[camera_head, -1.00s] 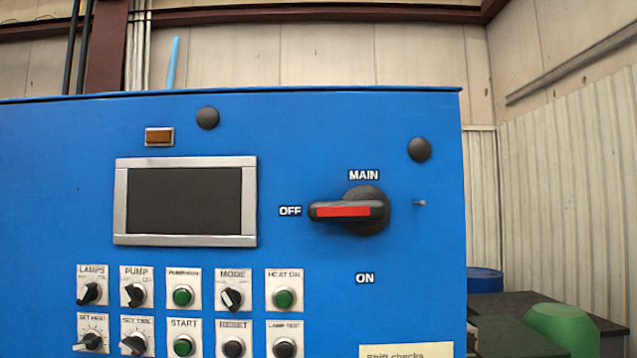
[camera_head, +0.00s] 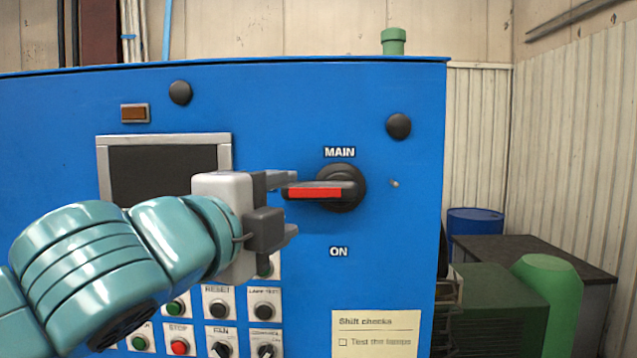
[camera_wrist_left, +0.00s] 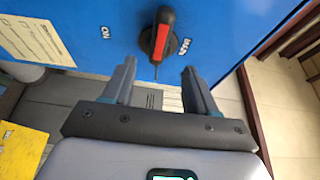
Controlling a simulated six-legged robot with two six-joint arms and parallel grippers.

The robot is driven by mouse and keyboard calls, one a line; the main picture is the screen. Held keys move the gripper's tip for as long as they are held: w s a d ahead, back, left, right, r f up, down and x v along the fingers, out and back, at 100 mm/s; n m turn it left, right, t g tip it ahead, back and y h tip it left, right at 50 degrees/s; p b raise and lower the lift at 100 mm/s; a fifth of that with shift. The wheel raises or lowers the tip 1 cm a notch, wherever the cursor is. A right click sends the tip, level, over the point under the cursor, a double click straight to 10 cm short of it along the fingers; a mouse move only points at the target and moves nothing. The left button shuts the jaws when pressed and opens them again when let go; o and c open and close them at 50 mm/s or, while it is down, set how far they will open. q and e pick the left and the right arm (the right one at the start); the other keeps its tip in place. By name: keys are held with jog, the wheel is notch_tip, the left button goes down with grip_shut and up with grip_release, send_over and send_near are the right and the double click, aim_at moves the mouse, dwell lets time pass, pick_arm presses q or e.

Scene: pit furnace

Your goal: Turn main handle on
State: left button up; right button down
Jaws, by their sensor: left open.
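The main handle (camera_head: 318,191) is a black rotary switch with a red stripe on the blue cabinet. Its grip points left, level, with MAIN above and ON below; the OFF label is hidden behind my gripper. My left gripper (camera_head: 286,206) is open just left of the handle, its fingers one above and one below the grip's tip level. In the left wrist view the handle (camera_wrist_left: 161,42) lies ahead between the two open fingers (camera_wrist_left: 158,78), with nothing held. The fingers appear short of the handle. My right gripper is not in view.
The blue cabinet front (camera_head: 400,220) carries a screen (camera_head: 150,170), buttons and knobs, partly covered by my left arm. A shift checks note (camera_head: 376,334) is at lower right. A green machine (camera_head: 500,300) and a blue barrel (camera_head: 475,222) stand right of the cabinet.

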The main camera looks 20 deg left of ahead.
aim_at(316, 193)
pick_arm(q)
jog(key=w+p, duration=0.1)
jog(key=w, duration=0.2)
jog(key=w+p, duration=0.1)
jog(key=w, duration=0.2)
jog(key=w+d, duration=0.1)
jog(key=w, duration=0.2)
jog(key=shift+w+p, duration=0.3)
jog(key=shift+p, duration=0.1)
jog(key=shift+w, duration=0.15)
grip_shut()
